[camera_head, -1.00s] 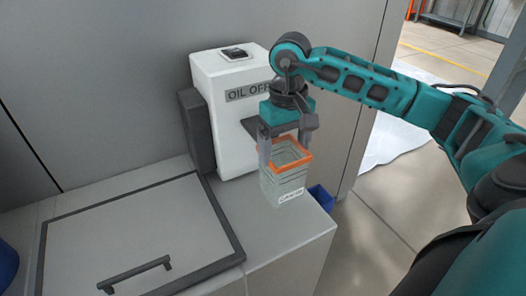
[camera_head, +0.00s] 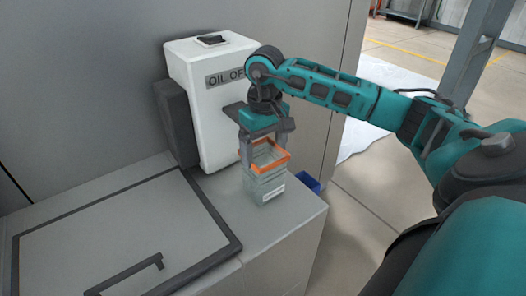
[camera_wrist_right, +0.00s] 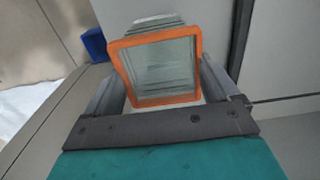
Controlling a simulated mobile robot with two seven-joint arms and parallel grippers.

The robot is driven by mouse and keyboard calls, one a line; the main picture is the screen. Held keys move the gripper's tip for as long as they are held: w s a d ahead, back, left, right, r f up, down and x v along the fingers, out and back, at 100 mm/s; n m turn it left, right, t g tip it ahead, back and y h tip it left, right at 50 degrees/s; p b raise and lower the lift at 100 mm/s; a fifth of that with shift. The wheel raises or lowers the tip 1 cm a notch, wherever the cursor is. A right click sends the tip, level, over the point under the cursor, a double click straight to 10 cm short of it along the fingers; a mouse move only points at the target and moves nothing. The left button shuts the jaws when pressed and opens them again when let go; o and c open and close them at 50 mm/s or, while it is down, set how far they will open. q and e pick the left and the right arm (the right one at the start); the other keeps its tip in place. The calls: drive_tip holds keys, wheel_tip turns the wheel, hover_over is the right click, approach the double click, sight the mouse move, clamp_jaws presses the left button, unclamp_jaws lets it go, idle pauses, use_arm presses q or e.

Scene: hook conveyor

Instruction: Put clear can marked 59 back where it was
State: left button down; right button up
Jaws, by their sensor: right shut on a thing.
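The clear can (camera_head: 264,189) is a square see-through container with an orange rim and a white label on its side; the label's print is too blurred to read. In the right wrist view the can (camera_wrist_right: 160,72) shows from above, looking empty, between the two fingers. My right gripper (camera_head: 262,150) is shut on it near the rim. The can is upright at the grey counter top, in front of the white dispenser marked OIL OFF (camera_head: 212,110). I cannot tell whether its base touches the counter. My left gripper is not in view.
A framed lid with a dark handle (camera_head: 125,275) lies at the left of the counter (camera_head: 285,225). A blue bin (camera_head: 309,185) is beside the counter's right edge, and also shows in the right wrist view (camera_wrist_right: 95,45). Bare counter lies right of the lid.

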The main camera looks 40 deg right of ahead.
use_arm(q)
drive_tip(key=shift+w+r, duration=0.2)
use_arm(e)
drive_tip(key=o, duration=1.7)
drive_tip(key=shift+f, duration=0.1)
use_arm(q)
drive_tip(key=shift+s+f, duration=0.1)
use_arm(e)
drive_tip(key=shift+o, duration=0.2)
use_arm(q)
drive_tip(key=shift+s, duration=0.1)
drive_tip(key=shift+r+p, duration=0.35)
use_arm(e)
wheel_tip(320, 180, up, 12)
